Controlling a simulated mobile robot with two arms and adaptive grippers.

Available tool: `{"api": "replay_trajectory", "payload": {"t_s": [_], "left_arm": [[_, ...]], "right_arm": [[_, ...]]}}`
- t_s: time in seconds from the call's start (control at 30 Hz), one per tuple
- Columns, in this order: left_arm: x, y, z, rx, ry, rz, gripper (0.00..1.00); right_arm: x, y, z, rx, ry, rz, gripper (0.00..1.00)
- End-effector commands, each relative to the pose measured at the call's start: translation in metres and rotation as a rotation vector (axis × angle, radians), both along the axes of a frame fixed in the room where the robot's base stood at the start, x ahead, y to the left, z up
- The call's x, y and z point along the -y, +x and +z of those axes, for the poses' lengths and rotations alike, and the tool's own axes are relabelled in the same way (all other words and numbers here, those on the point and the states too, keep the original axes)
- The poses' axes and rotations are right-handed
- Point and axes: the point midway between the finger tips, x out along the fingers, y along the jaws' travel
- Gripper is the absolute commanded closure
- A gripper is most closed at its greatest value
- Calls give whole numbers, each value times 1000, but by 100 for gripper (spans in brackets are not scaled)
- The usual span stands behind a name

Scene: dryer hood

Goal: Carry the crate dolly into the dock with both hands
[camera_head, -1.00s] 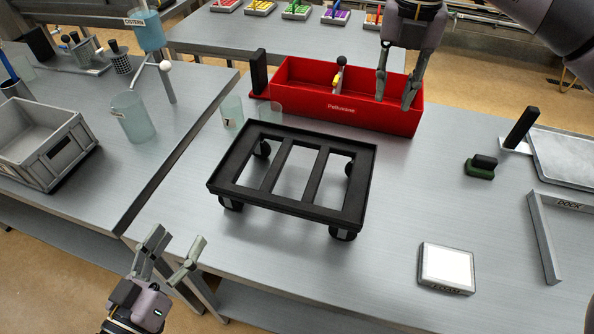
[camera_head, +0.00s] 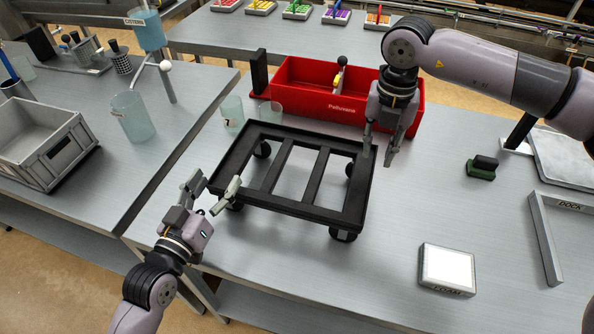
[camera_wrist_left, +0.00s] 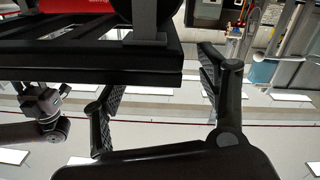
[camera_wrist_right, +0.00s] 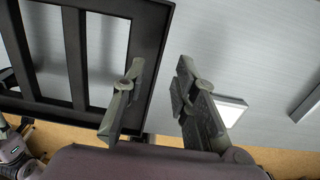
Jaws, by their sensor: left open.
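The black crate dolly (camera_head: 285,207), an open frame on castors, stands on the grey table in the head view. My left gripper (camera_head: 213,188) is open beside the dolly's left end. In the left wrist view the dolly's dark rim (camera_wrist_left: 90,62) lies close to the open fingers (camera_wrist_left: 155,95). My right gripper (camera_head: 378,156) is open over the dolly's right edge. In the right wrist view the frame (camera_wrist_right: 78,60) passes behind one finger of the open gripper (camera_wrist_right: 160,80); contact cannot be told. The dock (camera_head: 544,240), a grey angled rail labelled DOCK, lies at the table's right.
A red Palluxone bin (camera_head: 335,108) and clear beakers (camera_head: 232,112) stand behind the dolly. A white-topped pad (camera_head: 447,268) lies between dolly and dock, near the front. A dark green block (camera_head: 481,168) and a metal tray (camera_head: 565,158) are at right.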

Motion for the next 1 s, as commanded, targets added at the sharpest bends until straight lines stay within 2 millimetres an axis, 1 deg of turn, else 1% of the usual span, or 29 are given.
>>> {"api": "replay_trajectory", "payload": {"t_s": [0.03,0.1,0.23,0.4,0.63,1.0], "left_arm": [[4,8,1,2,-1,0,33],[6,16,1,1,-2,1,33],[11,27,0,1,0,0,33],[13,31,0,-1,0,0,33],[13,31,0,-1,0,0,33],[13,31,0,0,0,0,57]], "right_arm": [[0,-1,-8,-1,-1,0,73],[0,0,-17,-2,0,0,73],[0,0,-28,0,1,0,73],[0,0,-33,1,0,0,73],[0,0,-33,1,0,0,73],[0,0,-33,1,1,0,98]]}}
